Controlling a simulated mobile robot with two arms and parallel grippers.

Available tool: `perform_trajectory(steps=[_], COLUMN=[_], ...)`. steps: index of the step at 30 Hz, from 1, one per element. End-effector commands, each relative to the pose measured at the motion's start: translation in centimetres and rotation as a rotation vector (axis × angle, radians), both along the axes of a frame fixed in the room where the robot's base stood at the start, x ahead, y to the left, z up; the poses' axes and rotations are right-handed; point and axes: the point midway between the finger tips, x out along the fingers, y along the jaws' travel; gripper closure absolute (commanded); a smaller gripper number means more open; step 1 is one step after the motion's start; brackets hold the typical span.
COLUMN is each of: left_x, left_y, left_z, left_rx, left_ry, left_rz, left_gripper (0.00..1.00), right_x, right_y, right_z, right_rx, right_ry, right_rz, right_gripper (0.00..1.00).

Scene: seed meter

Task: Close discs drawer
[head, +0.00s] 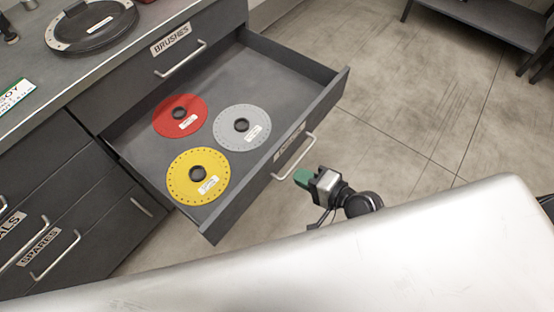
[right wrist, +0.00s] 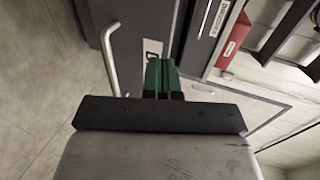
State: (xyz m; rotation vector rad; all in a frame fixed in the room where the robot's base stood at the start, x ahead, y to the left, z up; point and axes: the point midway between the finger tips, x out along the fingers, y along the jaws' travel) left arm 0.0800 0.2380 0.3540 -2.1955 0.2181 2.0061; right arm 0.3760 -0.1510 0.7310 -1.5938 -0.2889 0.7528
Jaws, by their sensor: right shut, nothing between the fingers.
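The discs drawer (head: 238,189) is pulled out of the dark cabinet in the head view. It holds a red disc (head: 164,107), a grey disc (head: 259,118) and a yellow disc (head: 185,187), lying flat. A label and a metal handle (head: 296,160) are on its front. My right gripper (head: 302,177), with green fingertips, is shut and empty close to the drawer front, beside the handle. In the right wrist view the green fingers (right wrist: 161,73) point at the dark front, with the handle (right wrist: 111,58) to their left. I cannot tell whether they touch the front. My left gripper is out of view.
The shut brushes drawer (head: 180,61) is above the open one. A spares drawer (head: 57,254) is at lower left. A dark round plate (head: 92,27) and a green-white packet (head: 15,95) lie on the worktop. Open floor (head: 415,95) extends to the right.

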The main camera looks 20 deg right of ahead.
Motion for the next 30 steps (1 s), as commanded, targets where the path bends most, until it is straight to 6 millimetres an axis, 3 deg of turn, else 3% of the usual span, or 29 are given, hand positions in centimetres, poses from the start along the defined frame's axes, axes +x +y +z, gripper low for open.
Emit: perform_trajectory(steps=[6, 12, 30], left_x=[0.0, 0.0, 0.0], left_y=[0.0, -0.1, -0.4], left_z=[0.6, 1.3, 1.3], left_rx=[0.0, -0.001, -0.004], left_ry=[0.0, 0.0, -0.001], left_rz=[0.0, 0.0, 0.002], left_gripper=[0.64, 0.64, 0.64], right_x=[3.6, 5.5, 6.4], right_y=[2.8, 4.3, 5.0], right_z=[-1.1, -1.1, -1.2], right_rx=[0.001, -0.001, -0.002], right_ry=[-0.002, -0.001, 0.0], right_rz=[0.0, 0.002, 0.001], right_gripper=[1.0, 1.0, 1.0])
